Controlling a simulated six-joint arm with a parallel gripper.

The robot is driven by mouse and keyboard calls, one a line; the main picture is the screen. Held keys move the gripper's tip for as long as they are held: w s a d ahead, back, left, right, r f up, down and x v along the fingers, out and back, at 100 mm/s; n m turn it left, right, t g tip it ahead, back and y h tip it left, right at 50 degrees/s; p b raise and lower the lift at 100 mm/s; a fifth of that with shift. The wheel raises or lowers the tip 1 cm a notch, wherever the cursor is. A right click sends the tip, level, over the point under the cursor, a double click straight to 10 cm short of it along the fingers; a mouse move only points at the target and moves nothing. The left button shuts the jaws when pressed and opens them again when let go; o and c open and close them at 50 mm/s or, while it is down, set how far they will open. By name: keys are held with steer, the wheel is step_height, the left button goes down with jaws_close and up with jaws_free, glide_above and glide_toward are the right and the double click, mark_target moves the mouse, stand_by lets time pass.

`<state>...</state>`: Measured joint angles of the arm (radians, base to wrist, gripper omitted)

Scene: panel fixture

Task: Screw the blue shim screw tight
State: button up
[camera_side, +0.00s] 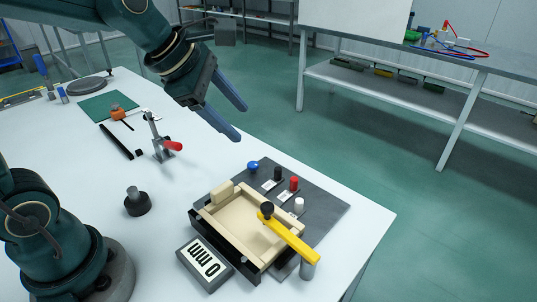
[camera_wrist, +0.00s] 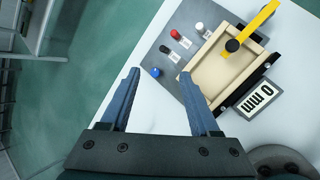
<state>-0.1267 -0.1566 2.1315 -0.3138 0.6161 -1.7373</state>
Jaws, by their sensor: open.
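The blue shim screw (camera_side: 253,166) stands at the back left corner of the dark grey base plate (camera_side: 335,208), beside the beige panel tray. In the wrist view its blue head (camera_wrist: 155,72) shows ahead, between the lines of my two fingers. My gripper (camera_side: 238,120) is open and empty, with its blue-grey fingers in the air above and behind the screw. It also shows in the wrist view (camera_wrist: 160,90), fingers wide apart. Only the round blue head of the screw is clear; its shaft and seat are too small to make out.
Black (camera_side: 278,173), red (camera_side: 294,184) and white (camera_side: 299,204) knobs with labels line the plate. A yellow bar (camera_side: 290,238) crosses the beige tray (camera_side: 222,219). A display box (camera_side: 204,262) stands in front. A red-handled clamp (camera_side: 163,147) stands to the left.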

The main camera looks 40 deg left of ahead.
steer(key=w+a+f+n+g, duration=0.1)
steer(key=w+a+f+n, duration=0.3)
steer(key=w+f+n, duration=0.25)
steer(key=n+g, duration=0.1)
steer(key=n, duration=0.1)
glide_toward(253, 164)
steer(key=shift+w+x, duration=0.25)
steer(key=shift+x, duration=0.95)
steer(key=shift+f, duration=0.55)
steer(key=shift+x, duration=2.05)
jaws_close()
